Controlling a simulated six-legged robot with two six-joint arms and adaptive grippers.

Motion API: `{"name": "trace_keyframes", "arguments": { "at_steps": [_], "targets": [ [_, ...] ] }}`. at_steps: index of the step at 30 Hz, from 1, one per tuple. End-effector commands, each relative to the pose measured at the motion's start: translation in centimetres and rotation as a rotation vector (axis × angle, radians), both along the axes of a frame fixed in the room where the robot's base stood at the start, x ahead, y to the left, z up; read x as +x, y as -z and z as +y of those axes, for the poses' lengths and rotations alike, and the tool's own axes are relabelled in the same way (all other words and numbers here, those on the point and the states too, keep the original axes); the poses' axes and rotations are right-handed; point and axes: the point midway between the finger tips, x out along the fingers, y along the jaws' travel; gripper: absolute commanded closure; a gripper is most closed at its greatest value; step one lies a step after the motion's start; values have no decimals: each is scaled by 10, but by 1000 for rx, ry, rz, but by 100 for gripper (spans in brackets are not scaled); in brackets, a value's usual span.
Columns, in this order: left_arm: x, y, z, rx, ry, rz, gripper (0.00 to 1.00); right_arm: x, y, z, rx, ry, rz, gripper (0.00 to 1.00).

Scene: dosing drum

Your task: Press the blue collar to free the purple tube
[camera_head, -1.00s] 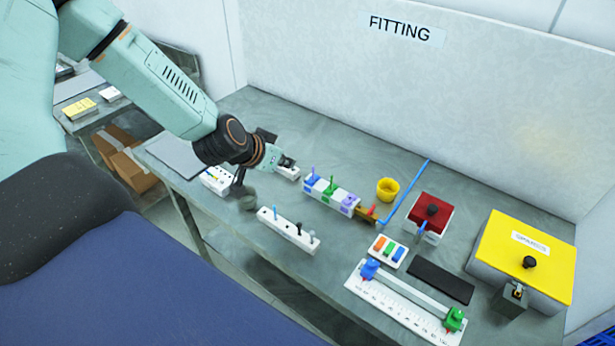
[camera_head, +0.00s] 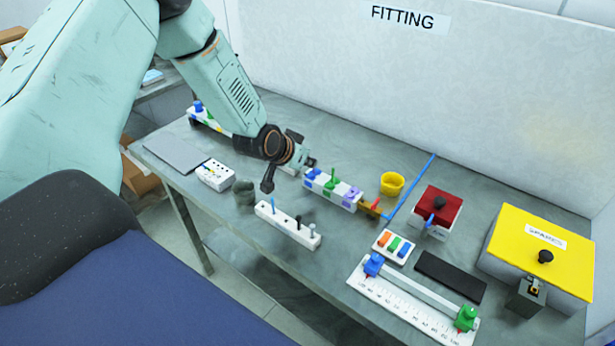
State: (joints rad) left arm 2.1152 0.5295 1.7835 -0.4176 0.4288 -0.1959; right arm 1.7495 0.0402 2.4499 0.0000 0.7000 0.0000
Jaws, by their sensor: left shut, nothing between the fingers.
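A white fitting block (camera_head: 342,201) on the bench carries a blue collar (camera_head: 310,176) at its left end, a green fitting (camera_head: 330,183) in the middle and a purple fitting (camera_head: 351,195) toward the right. A thin bluish-purple tube stands up at the blue collar; its exact colour is hard to tell. A brass-coloured piece with a red part (camera_head: 371,207) is at the block's right end. My left gripper (camera_head: 300,162) is shut and empty, just up-left of the blue collar. I cannot tell whether it touches the block. My right gripper is not in view.
A yellow cup (camera_head: 392,183), blue tubing (camera_head: 411,188), red-topped box (camera_head: 437,207) and yellow spares box (camera_head: 538,250) are to the right. A slide scale (camera_head: 415,305) lies at the front.

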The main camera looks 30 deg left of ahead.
Motion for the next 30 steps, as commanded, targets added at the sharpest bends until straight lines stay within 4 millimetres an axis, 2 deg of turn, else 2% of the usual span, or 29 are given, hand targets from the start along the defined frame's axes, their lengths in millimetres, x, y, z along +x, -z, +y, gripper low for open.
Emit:
{"name": "trace_keyframes", "arguments": {
  "at_steps": [1, 6, 21, 30],
  "targets": [
    [-3, 12, 0, -1, -1, 9, 100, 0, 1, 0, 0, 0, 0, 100],
    [-3, 27, 0, -2, -1, 5, 100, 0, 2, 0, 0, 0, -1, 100],
    [-3, 33, 0, -3, -1, 3, 100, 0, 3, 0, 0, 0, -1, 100],
    [-4, 52, 0, -3, -2, 7, 100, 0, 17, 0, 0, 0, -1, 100]
  ]
}}
